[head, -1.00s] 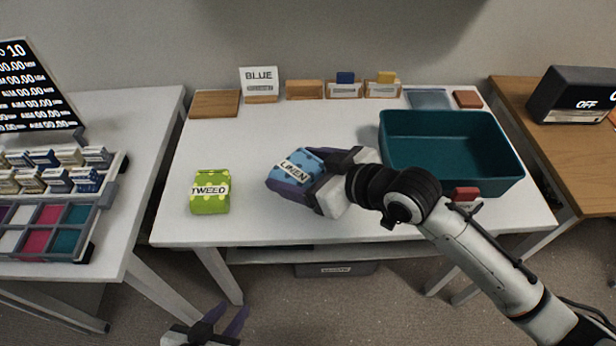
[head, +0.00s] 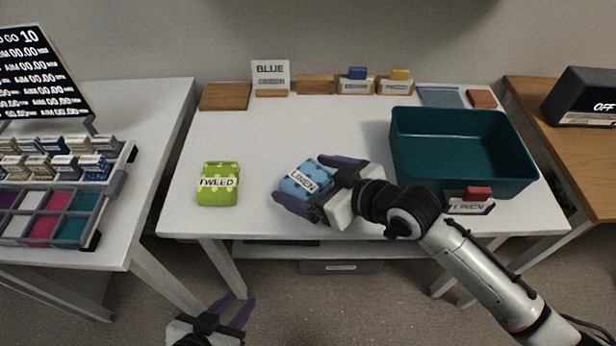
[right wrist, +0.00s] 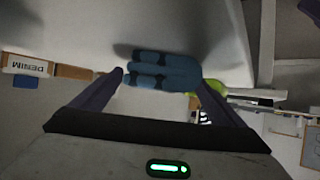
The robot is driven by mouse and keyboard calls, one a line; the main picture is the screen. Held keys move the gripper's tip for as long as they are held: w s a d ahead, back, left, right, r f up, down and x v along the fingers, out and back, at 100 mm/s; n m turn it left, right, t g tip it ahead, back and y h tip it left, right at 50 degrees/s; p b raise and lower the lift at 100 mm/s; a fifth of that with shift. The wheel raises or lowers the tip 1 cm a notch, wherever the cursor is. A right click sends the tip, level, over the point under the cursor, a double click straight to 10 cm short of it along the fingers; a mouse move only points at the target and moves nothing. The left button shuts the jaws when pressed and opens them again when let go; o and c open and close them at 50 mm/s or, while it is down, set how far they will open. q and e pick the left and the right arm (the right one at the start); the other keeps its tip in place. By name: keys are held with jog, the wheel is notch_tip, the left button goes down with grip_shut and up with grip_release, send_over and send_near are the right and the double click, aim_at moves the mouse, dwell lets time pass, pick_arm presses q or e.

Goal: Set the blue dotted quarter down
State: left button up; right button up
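The blue dotted quarter (head: 306,179), a folded bundle with a white LINEN band, is at the front middle of the white table (head: 260,140). It looks to rest on the tabletop. My right gripper (head: 318,182) is around it with fingers spread, and the upper finger stands apart from the cloth. In the right wrist view the quarter (right wrist: 165,72) shows between the fingers, closer to the right one. A green dotted quarter (head: 218,190) with a TWEED band lies to its left. My left gripper (head: 228,312) is open and empty, low in front of the table.
A teal bin (head: 462,190) stands at the table's right side, with a red-tabbed LINEN card holder (head: 470,206) in front. A BLUE/GREEN sign (head: 270,75), wooden blocks and card holders line the back edge. The table between the two quarters is clear.

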jog(key=shift+r, duration=0.2)
jog(key=p+v, duration=0.1)
jog(key=v, duration=1.1)
jog(key=shift+f, duration=0.1)
